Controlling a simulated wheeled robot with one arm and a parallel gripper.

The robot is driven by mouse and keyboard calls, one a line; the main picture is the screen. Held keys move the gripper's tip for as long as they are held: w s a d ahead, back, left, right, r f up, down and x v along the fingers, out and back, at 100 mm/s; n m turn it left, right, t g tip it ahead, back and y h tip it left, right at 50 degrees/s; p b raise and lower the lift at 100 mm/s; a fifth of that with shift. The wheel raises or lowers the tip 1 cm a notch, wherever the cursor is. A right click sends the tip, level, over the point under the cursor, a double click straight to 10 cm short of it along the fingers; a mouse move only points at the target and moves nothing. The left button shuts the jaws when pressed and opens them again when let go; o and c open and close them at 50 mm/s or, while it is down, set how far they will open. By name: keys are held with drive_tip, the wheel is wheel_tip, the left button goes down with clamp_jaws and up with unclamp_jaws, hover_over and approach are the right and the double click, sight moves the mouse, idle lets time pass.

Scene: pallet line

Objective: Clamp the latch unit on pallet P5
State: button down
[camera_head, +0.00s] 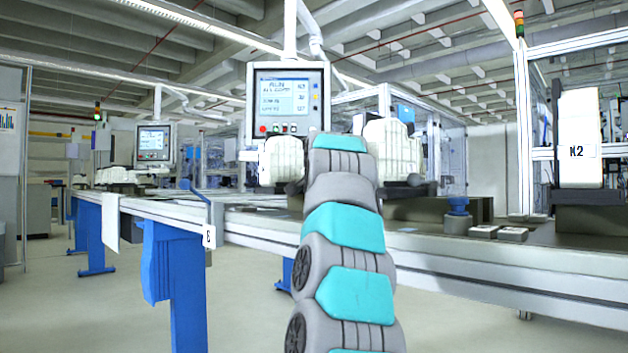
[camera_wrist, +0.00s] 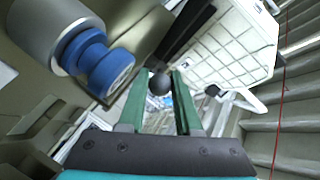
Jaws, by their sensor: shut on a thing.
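In the wrist view my gripper (camera_wrist: 160,85) has its two green fingers on either side of a dark ball knob (camera_wrist: 159,84), shut on it. A dark bar (camera_wrist: 185,35) runs from near the knob up and to the right. A white ribbed unit (camera_wrist: 235,48) stands beside the bar. In the head view a white ribbed unit (camera_head: 400,150) shows behind my arm, on a dark pallet (camera_head: 400,208). My arm hides the gripper and part of the unit there. No P5 label is readable.
A grey cylinder with blue rings (camera_wrist: 92,55) is close to my left finger in the wrist view. In the head view, a blue-topped post (camera_head: 458,208) and a white unit marked K2 (camera_head: 580,150) stand to the right. A screen panel (camera_head: 288,100) hangs behind the line.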

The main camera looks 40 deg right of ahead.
drive_tip(key=shift+s+d+n+t+y, duration=0.15)
drive_tip(key=shift+n+t+y, duration=0.15)
drive_tip(key=c, duration=0.6)
unclamp_jaws()
drive_tip(key=v, duration=0.7)
drive_tip(key=shift+s+a+b, duration=0.25)
drive_tip(key=shift+a+b, duration=0.05)
